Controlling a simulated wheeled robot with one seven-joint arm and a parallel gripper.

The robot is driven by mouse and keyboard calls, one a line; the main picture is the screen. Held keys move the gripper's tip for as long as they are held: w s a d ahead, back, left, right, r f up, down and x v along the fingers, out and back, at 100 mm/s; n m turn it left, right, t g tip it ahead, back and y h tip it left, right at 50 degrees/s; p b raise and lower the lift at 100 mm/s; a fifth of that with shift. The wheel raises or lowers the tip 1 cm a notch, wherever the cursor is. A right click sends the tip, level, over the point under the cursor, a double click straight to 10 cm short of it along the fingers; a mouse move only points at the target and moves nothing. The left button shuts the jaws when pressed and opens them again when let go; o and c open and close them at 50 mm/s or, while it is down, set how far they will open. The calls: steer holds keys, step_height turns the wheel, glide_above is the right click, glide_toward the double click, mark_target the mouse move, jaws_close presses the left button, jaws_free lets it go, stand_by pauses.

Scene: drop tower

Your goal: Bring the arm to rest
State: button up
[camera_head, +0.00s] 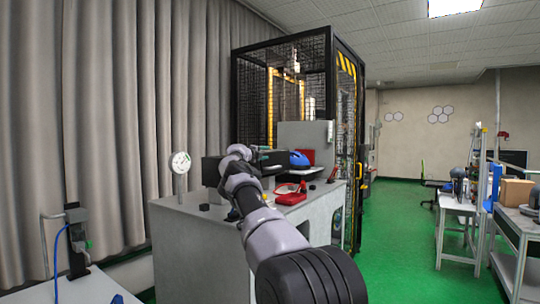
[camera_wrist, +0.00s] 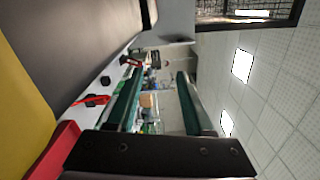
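My arm reaches from the bottom of the head view over a white cabinet (camera_head: 190,235), bent at the wrist above its top. My gripper (camera_wrist: 159,75) is open in the wrist view, its two green-lined fingers well apart with nothing between them. The room shows sideways through the gap. In the head view the gripper is small and partly hidden behind the wrist, near a dark monitor, so its fingers are hard to make out there. No object is held.
On the cabinet stand a dial gauge (camera_head: 180,163), a red clamp-like tool (camera_head: 290,194) and a blue helmet (camera_head: 299,159). A black mesh cage (camera_head: 345,130) rises behind. A curtain (camera_head: 110,120) hangs at left. Green floor (camera_head: 395,215) is clear at right, before a white table (camera_head: 458,208).

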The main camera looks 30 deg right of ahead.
steer(key=shift+s+a+f, duration=0.15)
stand_by(0.4)
